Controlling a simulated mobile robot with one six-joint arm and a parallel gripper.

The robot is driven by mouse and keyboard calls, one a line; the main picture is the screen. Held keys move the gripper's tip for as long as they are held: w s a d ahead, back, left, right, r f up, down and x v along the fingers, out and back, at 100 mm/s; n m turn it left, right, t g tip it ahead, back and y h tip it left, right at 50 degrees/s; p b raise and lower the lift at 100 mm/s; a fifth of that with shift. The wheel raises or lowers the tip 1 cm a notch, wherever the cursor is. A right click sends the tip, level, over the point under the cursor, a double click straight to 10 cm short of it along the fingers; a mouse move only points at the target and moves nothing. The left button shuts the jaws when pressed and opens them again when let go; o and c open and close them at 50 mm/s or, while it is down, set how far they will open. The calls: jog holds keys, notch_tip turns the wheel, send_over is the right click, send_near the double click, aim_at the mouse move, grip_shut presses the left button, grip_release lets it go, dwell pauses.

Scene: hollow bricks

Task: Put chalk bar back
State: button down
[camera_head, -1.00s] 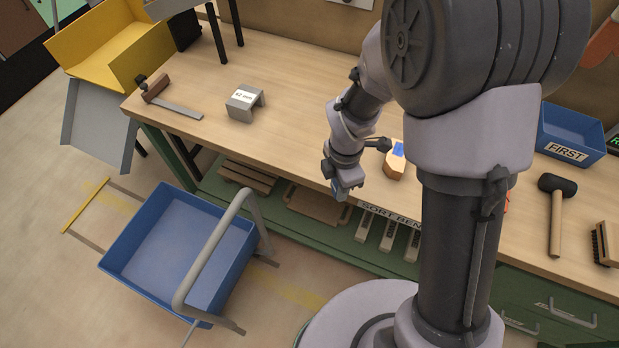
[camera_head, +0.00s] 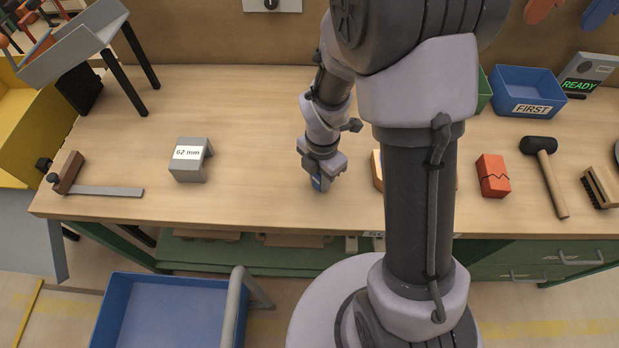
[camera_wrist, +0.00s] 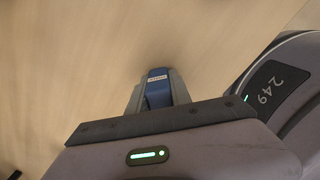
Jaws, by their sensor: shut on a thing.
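My gripper (camera_head: 320,181) is shut on a small blue bar (camera_wrist: 158,92). The bar has a small pale label at its end, too small to read for sure. It sits between the two grey fingers in the wrist view and points toward the bench top. In the head view the blue bar (camera_head: 321,184) shows just below the fingers, over the front middle of the wooden bench (camera_head: 250,110). I cannot tell whether it touches the surface. No other bar marked as chalk shows.
A grey block marked 62 mm (camera_head: 188,160) and a brown-and-grey tool (camera_head: 95,188) lie left. An orange-tan block (camera_head: 376,170) is mostly hidden by my arm. A red block (camera_head: 492,175), mallet (camera_head: 545,170), brush (camera_head: 601,186) and blue FIRST bin (camera_head: 525,88) stand right. A blue cart (camera_head: 160,310) is in front.

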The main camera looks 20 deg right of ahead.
jog(key=shift+s+d+r, duration=0.1)
jog(key=shift+r, duration=0.05)
jog(key=shift+d, duration=0.35)
jog(key=shift+f, duration=0.2)
jog(key=c, duration=1.2)
grip_release()
jog(key=shift+o, duration=0.2)
jog(key=shift+a, duration=0.1)
